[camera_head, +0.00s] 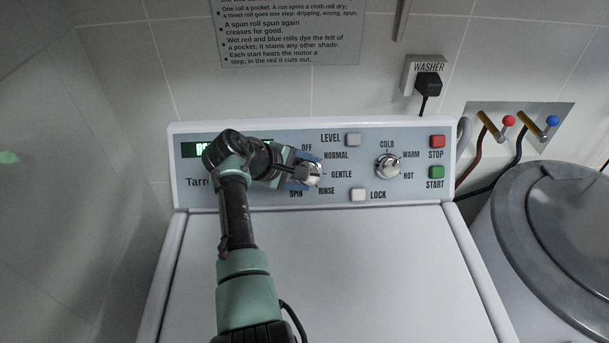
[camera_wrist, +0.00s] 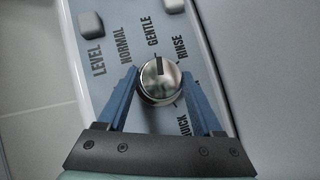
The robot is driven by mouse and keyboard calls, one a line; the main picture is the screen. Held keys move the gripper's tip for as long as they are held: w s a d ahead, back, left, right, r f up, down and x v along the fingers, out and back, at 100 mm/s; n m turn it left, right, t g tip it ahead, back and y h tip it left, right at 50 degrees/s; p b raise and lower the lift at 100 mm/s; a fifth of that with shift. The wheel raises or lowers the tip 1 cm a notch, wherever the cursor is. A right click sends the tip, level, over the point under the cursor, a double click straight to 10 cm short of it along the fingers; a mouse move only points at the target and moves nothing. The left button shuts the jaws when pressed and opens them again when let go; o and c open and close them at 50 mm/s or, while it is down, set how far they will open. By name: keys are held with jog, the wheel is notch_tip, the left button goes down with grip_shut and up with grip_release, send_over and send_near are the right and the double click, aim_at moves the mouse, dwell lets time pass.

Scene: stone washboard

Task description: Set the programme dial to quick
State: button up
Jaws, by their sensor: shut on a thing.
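The programme dial (camera_head: 314,173) is a round silver knob on the washer's control panel. In the wrist view the dial (camera_wrist: 159,82) sits between the two blue fingers of my gripper (camera_wrist: 161,88), which is shut on it from both sides. Its dark pointer mark aims up in that view, roughly at the GENTLE label (camera_wrist: 152,32). In the head view my gripper (camera_head: 308,171) covers the left side of the dial and hides QUICK there.
Right of it is the temperature dial (camera_head: 388,166). The LEVEL button (camera_head: 353,139), LOCK button (camera_head: 358,195), red STOP button (camera_head: 438,141) and green START button (camera_head: 436,172) are around. The washer lid (camera_head: 370,270) is clear. A grey lidded drum (camera_head: 560,230) stands at right.

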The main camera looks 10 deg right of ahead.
jog(key=shift+d+m+g+y+b, duration=0.1)
jog(key=shift+m+g+y+b, duration=0.45)
jog(key=shift+m, duration=0.75)
jog(key=shift+y, duration=0.35)
jog(key=o, duration=1.4)
jog(key=shift+c, duration=0.2)
jog(key=shift+r, duration=0.1)
jog(key=v, duration=1.3)
